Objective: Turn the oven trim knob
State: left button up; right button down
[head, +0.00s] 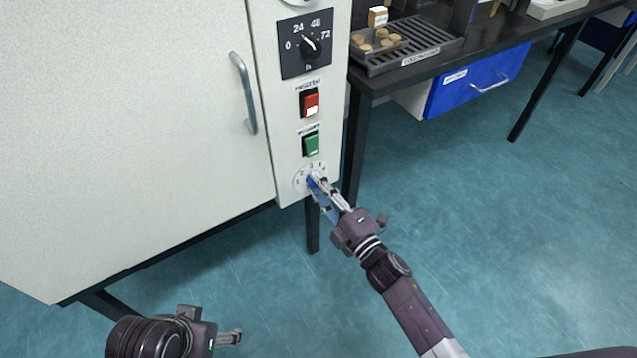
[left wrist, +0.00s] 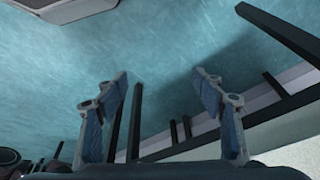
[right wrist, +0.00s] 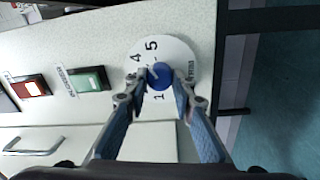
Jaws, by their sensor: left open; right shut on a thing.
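The oven trim knob is a blue round knob (right wrist: 161,76) on a white numbered dial (right wrist: 178,52), low on the oven's control panel. In the head view the dial (head: 299,181) shows at the panel's bottom, partly hidden by my gripper. My right gripper (head: 313,181) is at the dial. In the right wrist view its fingers (right wrist: 160,84) are shut on the blue knob, one on each side. A light pointer line shows on the knob. My left gripper (head: 238,338) is low at the front, away from the oven; its fingers (left wrist: 160,82) are open and empty over the floor.
Above the dial are a green switch (head: 311,145), a red switch (head: 309,102) and a black timer knob (head: 311,47). The oven door handle (head: 243,92) is left of them. A dark bench (head: 481,44) with a cooling tray stands right. Floor ahead is clear.

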pick_arm(q)
jog(key=p+x, duration=0.1)
jog(key=x, duration=0.5)
jog(key=shift+s+f, duration=0.25)
jog(key=shift+f, duration=0.05)
pick_arm(e)
jog(key=shift+m, duration=2.1)
pick_arm(q)
jog(key=shift+d, duration=0.1)
pick_arm(e)
jog(key=shift+f, duration=0.1)
jog(key=c, duration=1.6)
grip_release()
jog(key=v, duration=1.2)
